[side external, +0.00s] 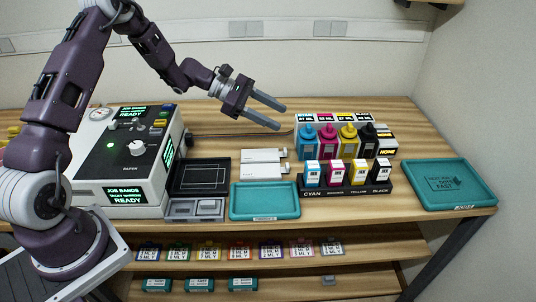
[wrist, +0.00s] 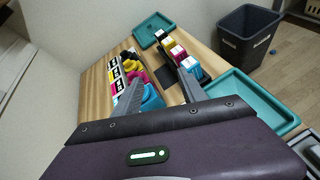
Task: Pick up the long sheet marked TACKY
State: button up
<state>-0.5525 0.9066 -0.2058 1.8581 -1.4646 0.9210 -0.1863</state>
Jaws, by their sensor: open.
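I cannot make out a sheet marked TACKY in either view. Two long white pieces, an upper one (side external: 260,155) and a lower one (side external: 262,171), lie side by side on the table behind the front teal tray (side external: 265,214); any print on them is too small to read. My gripper (side external: 281,116) is open and empty, raised above the back of the table near the bottles. In the wrist view my gripper (wrist: 161,75) has its two fingers apart with nothing between them.
Ink bottles (side external: 326,142) and a cartridge rack (side external: 346,187) stand right of the white pieces. A second teal tray (side external: 448,197) is at the right end. A press (side external: 128,155) with green displays stands left. The wrist view shows a dark bin (wrist: 248,35) beyond the table.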

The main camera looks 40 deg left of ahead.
jog(key=w+a+f+n+t, duration=0.3)
jog(key=a+f+n, duration=0.25)
jog(key=f, duration=0.35)
jog(key=y, duration=0.1)
send_near(279, 154)
jog(key=shift+g, duration=0.3)
jog(key=w+d, duration=0.1)
jog(key=w+d+r, duration=0.1)
jog(key=w+d, duration=0.1)
jog(key=shift+w, duration=0.3)
jog(key=x, duration=0.4)
jog(key=shift+w+d+f, duration=0.1)
jog(key=shift+f, duration=0.25)
jog(key=shift+w+d+f, duration=0.15)
jog(key=shift+w+d, duration=0.1)
grip_shut()
